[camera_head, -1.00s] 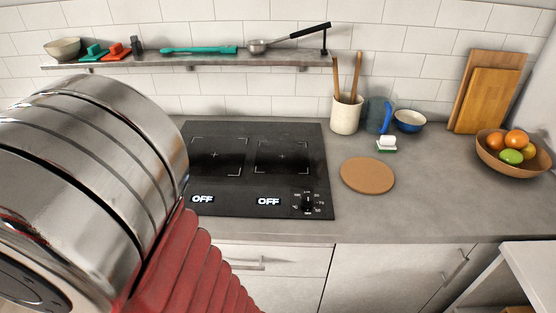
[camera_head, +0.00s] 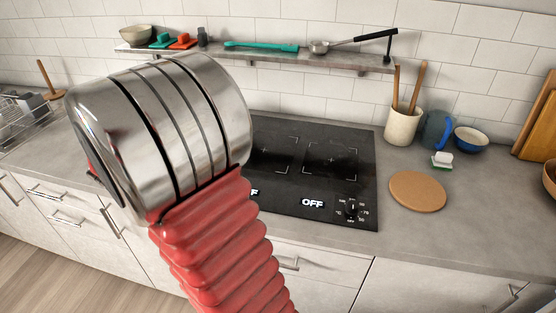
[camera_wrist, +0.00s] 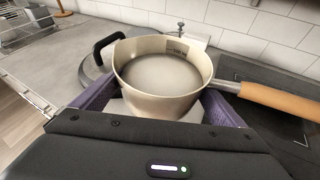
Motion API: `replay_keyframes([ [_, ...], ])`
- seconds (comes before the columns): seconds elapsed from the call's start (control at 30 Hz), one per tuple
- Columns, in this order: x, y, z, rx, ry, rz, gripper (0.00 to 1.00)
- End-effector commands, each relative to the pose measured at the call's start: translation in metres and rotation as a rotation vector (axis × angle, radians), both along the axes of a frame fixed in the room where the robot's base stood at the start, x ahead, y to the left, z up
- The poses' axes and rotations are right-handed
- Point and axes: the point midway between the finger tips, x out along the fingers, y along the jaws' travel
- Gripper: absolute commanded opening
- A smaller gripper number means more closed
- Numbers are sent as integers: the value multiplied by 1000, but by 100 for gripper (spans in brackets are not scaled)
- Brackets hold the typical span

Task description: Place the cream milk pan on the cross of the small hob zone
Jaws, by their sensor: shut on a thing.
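The cream milk pan (camera_wrist: 160,101) is in the wrist view, upright and looking empty, with a wooden handle (camera_wrist: 280,98) pointing right. My gripper (camera_wrist: 162,104) is shut on its body, one purple finger on each side. In the head view my arm hides the pan and gripper. The black hob (camera_head: 318,188) lies right of my arm. Its right zone, with a cross (camera_head: 331,160), is clear and fully visible; it looked slightly smaller than the left zone earlier. The left zone's cross (camera_head: 276,154) shows beside my arm. The hob also shows at the right in the wrist view (camera_wrist: 244,72).
A round cork mat (camera_head: 418,191), a utensil crock (camera_head: 402,126) and a sponge (camera_head: 442,160) stand right of the hob. A shelf (camera_head: 290,58) runs above. A dish rack (camera_head: 28,112) is far left. A black loop handle and round grey shape (camera_wrist: 97,68) show behind the pan.

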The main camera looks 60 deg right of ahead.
Motion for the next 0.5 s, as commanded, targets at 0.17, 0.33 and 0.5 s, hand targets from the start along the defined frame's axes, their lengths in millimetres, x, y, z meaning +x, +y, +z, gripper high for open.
replay_keyframes([
  [0.17,-28,-57,0,-3,-5,-128,41],
  [0.33,-59,-105,-1,-4,-6,-245,41],
  [0.5,-96,-151,-4,-3,-6,-362,41],
])
